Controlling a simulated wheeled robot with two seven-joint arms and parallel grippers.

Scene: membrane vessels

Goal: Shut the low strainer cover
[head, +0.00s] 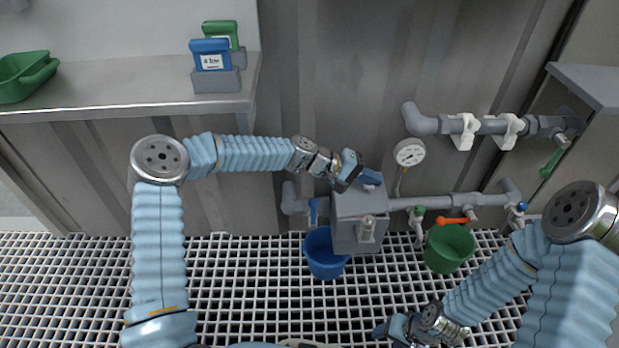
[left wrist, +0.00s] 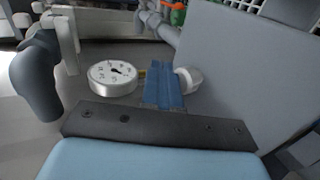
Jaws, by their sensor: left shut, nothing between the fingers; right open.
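The low strainer is a grey box (head: 345,242) on the low pipe by the wall. Its cover, a flat grey plate (head: 358,203), is on top; how far it stands open is hard to tell. A pale knob-like fitting (head: 367,228) shows at its front. My left gripper (head: 371,179) is shut and empty, just behind the cover's far edge. In the left wrist view its blue fingers (left wrist: 163,85) are close to a large grey panel (left wrist: 245,70), probably the cover; contact is unclear. My right gripper (head: 383,331) is open, low over the grating, away from the box.
A blue bucket (head: 325,257) stands left of the box and a green bucket (head: 450,251) to the right, under small valves. A pressure gauge (head: 409,152) is behind, near my left gripper. A shelf (head: 130,85) is at upper left. The grating (head: 245,285) is mostly clear.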

